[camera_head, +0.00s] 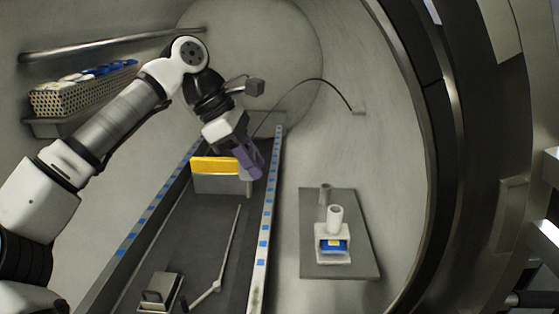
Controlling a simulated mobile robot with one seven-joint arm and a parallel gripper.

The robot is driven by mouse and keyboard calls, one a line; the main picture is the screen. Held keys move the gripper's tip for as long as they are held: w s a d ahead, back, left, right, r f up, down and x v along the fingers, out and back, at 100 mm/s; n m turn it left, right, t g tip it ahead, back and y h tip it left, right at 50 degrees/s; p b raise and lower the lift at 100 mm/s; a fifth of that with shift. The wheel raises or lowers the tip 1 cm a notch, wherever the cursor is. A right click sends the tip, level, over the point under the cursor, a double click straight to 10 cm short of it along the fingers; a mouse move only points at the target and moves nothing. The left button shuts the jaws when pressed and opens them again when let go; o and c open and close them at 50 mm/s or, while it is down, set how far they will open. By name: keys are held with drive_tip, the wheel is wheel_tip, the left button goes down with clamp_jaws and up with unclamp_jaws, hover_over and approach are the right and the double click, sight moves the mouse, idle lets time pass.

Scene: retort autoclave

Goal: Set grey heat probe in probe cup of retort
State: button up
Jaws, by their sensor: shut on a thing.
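My gripper (251,172), with purple fingers, is over the middle of the dark bed inside the retort. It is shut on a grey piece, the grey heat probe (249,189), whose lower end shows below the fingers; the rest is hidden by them. A thin dark cable arcs from behind my gripper to the right wall. To the right, a grey plate (360,232) bears an upright pale cup (335,217) on a white holder with a blue and yellow pack. I cannot tell which is the probe cup.
A grey box with a yellow top strip (215,167) is beside my gripper. A rail with blue marks (266,220) lies between gripper and plate. A thin jointed rod (226,260) and a metal block (160,293) lie nearer. A perforated basket (80,93) is on the left wall.

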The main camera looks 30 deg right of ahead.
drive_tip(key=shift+w+a, duration=0.2)
drive_tip(key=shift+a, duration=0.15)
drive_tip(key=shift+r, duration=0.1)
wheel_tip(320, 180, up, 7)
drive_tip(key=p, duration=0.7)
